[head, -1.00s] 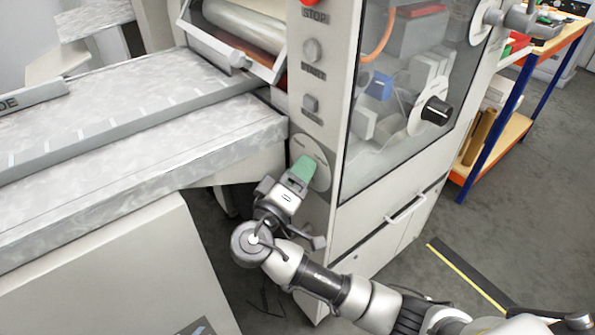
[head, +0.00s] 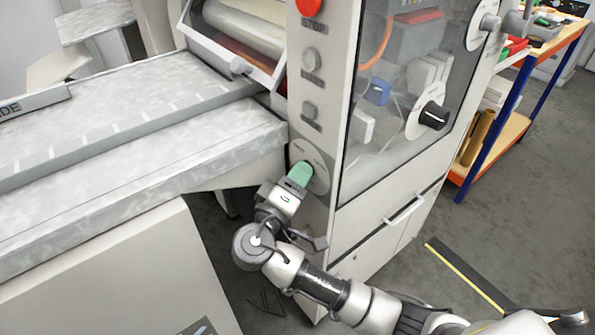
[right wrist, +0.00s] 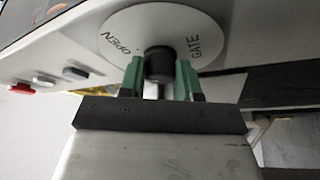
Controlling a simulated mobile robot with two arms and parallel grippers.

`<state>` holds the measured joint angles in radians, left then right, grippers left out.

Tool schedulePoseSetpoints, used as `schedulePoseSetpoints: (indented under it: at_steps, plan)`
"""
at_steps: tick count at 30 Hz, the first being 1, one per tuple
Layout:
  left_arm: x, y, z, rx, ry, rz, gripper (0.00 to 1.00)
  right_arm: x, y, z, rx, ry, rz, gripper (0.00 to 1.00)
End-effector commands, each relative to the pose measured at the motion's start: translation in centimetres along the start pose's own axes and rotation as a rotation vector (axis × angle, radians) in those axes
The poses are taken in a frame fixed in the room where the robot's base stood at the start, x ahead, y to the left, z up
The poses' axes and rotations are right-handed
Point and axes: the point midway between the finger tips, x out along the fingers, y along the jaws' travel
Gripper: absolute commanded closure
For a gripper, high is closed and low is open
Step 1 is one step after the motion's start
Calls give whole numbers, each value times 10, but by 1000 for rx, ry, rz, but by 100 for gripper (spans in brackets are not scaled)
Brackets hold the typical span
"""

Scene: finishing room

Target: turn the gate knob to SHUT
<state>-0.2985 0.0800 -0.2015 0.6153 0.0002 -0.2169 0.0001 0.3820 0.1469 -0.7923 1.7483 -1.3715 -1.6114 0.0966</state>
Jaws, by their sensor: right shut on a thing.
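The gate knob (right wrist: 158,63) is a black knob at the middle of a round pale dial (right wrist: 118,22) in the right wrist view. The words OPEN and GATE show on the dial; I cannot see the word SHUT or read the knob's pointer. My right gripper (right wrist: 161,75) has its green fingers on either side of the knob and is shut on it. In the head view, the right gripper (head: 299,175) is at the dial (head: 321,180) low on the machine's front panel, and its fingers hide the knob. My left gripper is not in view.
Above the dial are a red STOP button (head: 309,5), a START button (head: 312,59) and another grey button (head: 309,111). A grey bed (head: 130,140) juts out left of the dial.

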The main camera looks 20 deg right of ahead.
Motion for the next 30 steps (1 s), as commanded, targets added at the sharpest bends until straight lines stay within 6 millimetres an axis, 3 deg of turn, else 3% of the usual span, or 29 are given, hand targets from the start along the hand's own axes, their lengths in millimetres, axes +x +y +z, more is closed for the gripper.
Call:
schedulePoseSetpoints:
  at_steps: [30]
  plan:
    - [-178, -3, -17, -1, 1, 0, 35, 0, 12, -7, -822, -29, -398, 91]
